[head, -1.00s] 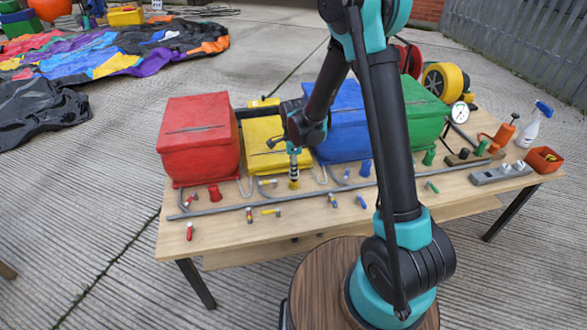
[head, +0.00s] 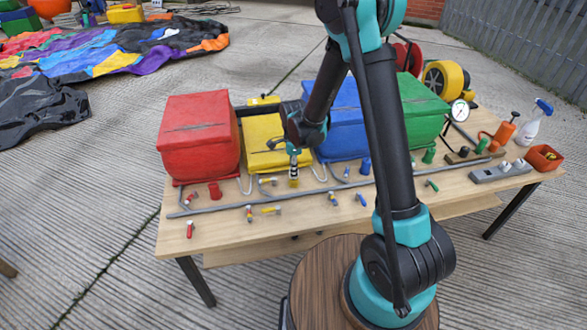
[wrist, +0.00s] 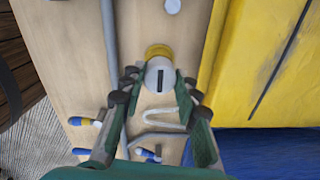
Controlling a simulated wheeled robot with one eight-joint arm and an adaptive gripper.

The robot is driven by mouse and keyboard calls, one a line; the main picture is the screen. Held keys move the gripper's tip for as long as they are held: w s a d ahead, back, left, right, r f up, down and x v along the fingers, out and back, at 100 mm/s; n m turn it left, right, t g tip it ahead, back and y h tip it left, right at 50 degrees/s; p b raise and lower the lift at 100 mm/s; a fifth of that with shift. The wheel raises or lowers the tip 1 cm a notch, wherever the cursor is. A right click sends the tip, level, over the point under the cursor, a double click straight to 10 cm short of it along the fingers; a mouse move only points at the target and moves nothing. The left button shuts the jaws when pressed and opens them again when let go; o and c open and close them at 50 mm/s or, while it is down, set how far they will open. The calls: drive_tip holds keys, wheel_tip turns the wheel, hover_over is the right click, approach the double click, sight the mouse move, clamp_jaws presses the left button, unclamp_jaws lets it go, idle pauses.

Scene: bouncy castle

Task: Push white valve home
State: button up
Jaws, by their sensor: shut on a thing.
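The white valve (wrist: 161,78) shows in the wrist view as a round white piece with a dark slot in its top. It sits between the two fingers of my gripper (wrist: 161,84), which are shut on it. A yellow collar (wrist: 157,50) shows just beyond the valve, and I cannot tell how deep the valve sits in it. In the head view my gripper (head: 294,167) points down at the table in front of the yellow box (head: 265,143), with the yellow collar (head: 294,183) right below it. The valve is mostly hidden there.
A grey pipe (head: 228,207) runs along the wooden table (head: 215,252). Small coloured-handled taps (head: 250,213) lie near it. A red box (head: 200,138), blue box (head: 343,120) and green box (head: 424,112) stand beside the yellow one. The table's front strip is mostly clear.

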drive_tip(key=shift+f, duration=0.3)
drive_tip(key=shift+f, duration=0.1)
drive_tip(key=o, duration=1.1)
wheel_tip(320, 180, up, 12)
drive_tip(key=shift+s+r, duration=0.1)
drive_tip(key=s+d+r+n+t, duration=0.1)
drive_tip(key=s+d+r+n, duration=0.15)
drive_tip(key=d, duration=0.45)
drive_tip(key=s+d+r+n+t, duration=0.1)
drive_tip(key=s+d+n, duration=0.3)
drive_tip(key=d, duration=0.2)
drive_tip(key=s+d+n, duration=0.3)
drive_tip(key=s, duration=0.1)
drive_tip(key=s+d+f+n+t, duration=0.1)
drive_tip(key=s+d+n, duration=0.2)
drive_tip(key=s+d, duration=0.1)
drive_tip(key=s+d+f+n+t, duration=0.1)
drive_tip(key=s+d+n, duration=0.2)
drive_tip(key=s+n, duration=0.1)
drive_tip(key=shift+s+d+f, duration=0.1)
drive_tip(key=shift+s+d, duration=0.15)
drive_tip(key=shift+d, duration=0.15)
